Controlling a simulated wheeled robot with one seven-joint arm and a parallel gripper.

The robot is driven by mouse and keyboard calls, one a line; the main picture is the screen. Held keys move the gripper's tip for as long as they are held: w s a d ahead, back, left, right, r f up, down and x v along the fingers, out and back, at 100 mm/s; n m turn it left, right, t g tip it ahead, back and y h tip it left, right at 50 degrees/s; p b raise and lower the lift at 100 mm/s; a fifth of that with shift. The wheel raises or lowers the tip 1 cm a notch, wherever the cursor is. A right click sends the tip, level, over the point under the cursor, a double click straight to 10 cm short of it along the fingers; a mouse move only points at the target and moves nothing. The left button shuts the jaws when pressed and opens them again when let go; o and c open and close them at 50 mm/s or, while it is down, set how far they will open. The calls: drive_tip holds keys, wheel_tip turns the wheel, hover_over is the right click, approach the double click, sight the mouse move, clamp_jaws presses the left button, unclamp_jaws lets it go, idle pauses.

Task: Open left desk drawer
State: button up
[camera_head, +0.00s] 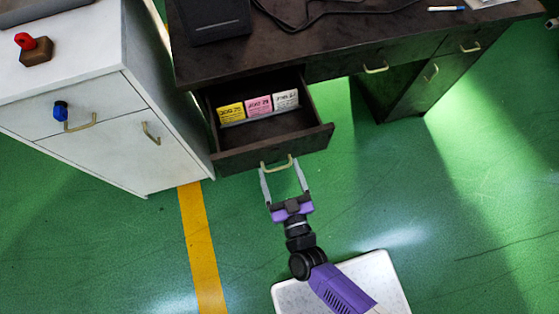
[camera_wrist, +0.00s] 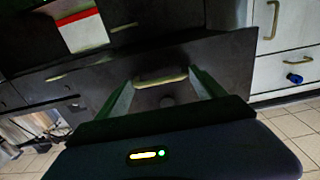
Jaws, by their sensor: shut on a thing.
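The left desk drawer (camera_head: 270,150) is pulled out from the dark desk (camera_head: 330,42), and its inside shows in the head view. Yellow, pink and white labelled cards or packets (camera_head: 258,106) stand in a row inside it. My gripper (camera_head: 278,168) is at the drawer's front, its two fingers around the brass handle (camera_head: 277,163) and shut on it. In the wrist view the handle (camera_wrist: 161,77) lies between the fingers, against the dark drawer front (camera_wrist: 215,65).
A white cabinet (camera_head: 90,120) with brass handles stands close to the drawer's left. A blue knob-like item (camera_head: 60,110) is on its front, and a red-topped item (camera_head: 34,48) is on top. Green floor (camera_head: 430,220) is open at the right.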

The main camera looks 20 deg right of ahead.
drive_tip(key=o, duration=1.7)
drive_tip(key=s, duration=0.7)
drive_tip(key=shift+s, duration=0.4)
drive_tip(key=shift+f, duration=0.1)
